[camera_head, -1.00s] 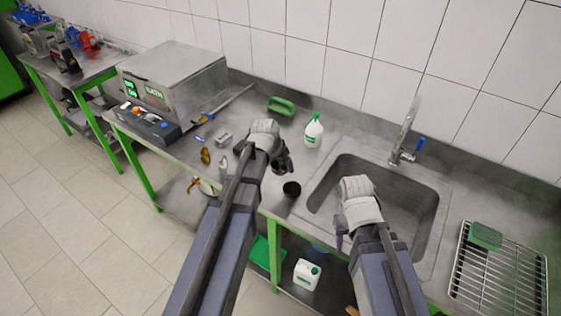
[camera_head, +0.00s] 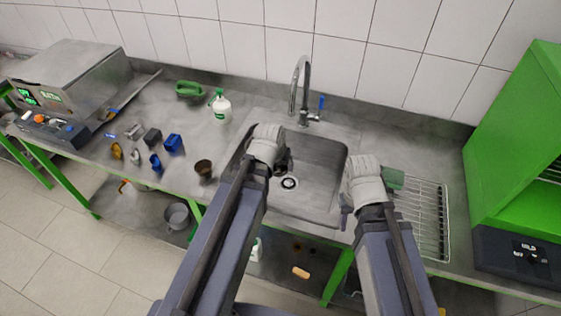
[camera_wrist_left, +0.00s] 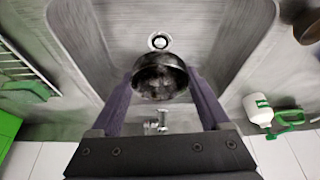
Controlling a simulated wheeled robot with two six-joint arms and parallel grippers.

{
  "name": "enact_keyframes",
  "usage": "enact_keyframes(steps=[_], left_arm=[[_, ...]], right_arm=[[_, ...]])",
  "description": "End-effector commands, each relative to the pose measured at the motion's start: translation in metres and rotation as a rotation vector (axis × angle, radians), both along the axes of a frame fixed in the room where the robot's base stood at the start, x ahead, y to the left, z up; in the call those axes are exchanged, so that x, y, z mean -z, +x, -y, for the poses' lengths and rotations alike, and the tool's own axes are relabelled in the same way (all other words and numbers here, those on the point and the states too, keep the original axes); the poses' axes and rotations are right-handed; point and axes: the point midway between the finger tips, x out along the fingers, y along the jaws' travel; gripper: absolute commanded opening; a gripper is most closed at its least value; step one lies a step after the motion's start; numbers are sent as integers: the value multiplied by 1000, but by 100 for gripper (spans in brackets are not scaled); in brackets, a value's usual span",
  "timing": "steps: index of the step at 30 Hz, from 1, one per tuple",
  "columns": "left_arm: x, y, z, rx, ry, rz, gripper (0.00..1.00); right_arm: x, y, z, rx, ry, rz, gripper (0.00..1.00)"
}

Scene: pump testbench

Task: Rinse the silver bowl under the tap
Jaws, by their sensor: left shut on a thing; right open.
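My left gripper (camera_head: 284,164) is over the left part of the sink (camera_head: 318,192). In the left wrist view its fingers (camera_wrist_left: 160,88) are shut on a round, dark metallic bowl (camera_wrist_left: 160,76), with the sink drain (camera_wrist_left: 159,41) beyond it. In the head view the bowl is mostly hidden by the gripper. The tap (camera_head: 297,86) with a blue lever stands at the sink's back edge; it shows below the bowl in the left wrist view (camera_wrist_left: 161,123). I cannot tell whether water runs. My right gripper (camera_head: 346,208) is open and empty near the sink's right rim.
A drying rack (camera_head: 428,225) with a green sponge (camera_head: 393,179) is right of the sink. A green cabinet (camera_head: 520,160) stands further right. A white bottle (camera_head: 221,107), a dark brown cup (camera_head: 203,169) and several small items, including a blue block (camera_head: 174,143), occupy the left counter.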

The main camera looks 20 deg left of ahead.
Motion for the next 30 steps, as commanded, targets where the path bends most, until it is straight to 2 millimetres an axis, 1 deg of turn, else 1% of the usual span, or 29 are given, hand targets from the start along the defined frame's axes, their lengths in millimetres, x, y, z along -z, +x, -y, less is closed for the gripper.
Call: enact_keyframes(steps=[8,14,30], left_arm=[[1,4,0,0,0,0,21],[3,14,0,0,0,0,21],[13,63,-2,1,0,0,21]], right_arm=[[1,0,0,0,0,0,45],[3,0,0,0,0,0,45],[13,0,0,0,0,0,45]])
